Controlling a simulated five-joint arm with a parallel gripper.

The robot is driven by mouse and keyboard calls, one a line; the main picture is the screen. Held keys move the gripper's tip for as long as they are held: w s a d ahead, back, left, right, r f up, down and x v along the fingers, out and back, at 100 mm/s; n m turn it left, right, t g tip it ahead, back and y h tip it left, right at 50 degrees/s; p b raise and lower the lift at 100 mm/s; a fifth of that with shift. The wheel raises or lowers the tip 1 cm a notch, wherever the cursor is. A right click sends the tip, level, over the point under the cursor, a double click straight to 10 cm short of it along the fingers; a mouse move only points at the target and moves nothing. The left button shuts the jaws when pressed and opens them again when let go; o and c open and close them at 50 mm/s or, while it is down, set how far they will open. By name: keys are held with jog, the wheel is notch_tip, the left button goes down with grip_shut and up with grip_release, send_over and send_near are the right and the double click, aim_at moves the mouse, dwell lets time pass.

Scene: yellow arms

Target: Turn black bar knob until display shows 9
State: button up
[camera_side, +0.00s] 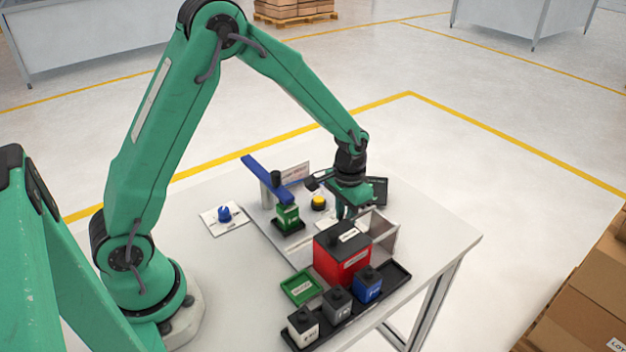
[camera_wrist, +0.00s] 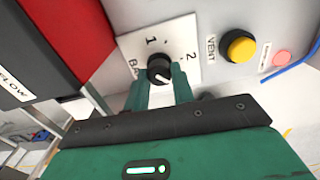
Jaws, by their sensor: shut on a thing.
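The black bar knob (camera_wrist: 159,69) sits on a white plate (camera_wrist: 181,42) marked 1 and 2, with a partly hidden label starting "BA". A pale pointer mark shows on its face. My gripper (camera_wrist: 161,82) is shut on the knob, one green finger on each side. In the side view my gripper (camera_side: 346,208) reaches down over the panel, and the knob is hidden there.
A yellow VENT button (camera_wrist: 239,46) and a pink button (camera_wrist: 282,57) are right of the knob. A red box (camera_side: 341,255) stands close to my gripper. Blue (camera_side: 367,284), grey and white containers stand on a black tray. A blue lever (camera_side: 266,178) lies left.

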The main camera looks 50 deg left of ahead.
jog(key=shift+m, duration=1.2)
jog(key=o, duration=1)
jog(key=shift+r, duration=0.2)
notch_tip(320, 180, up, 7)
jog(key=shift+f, duration=0.1)
jog(key=shift+r, duration=0.35)
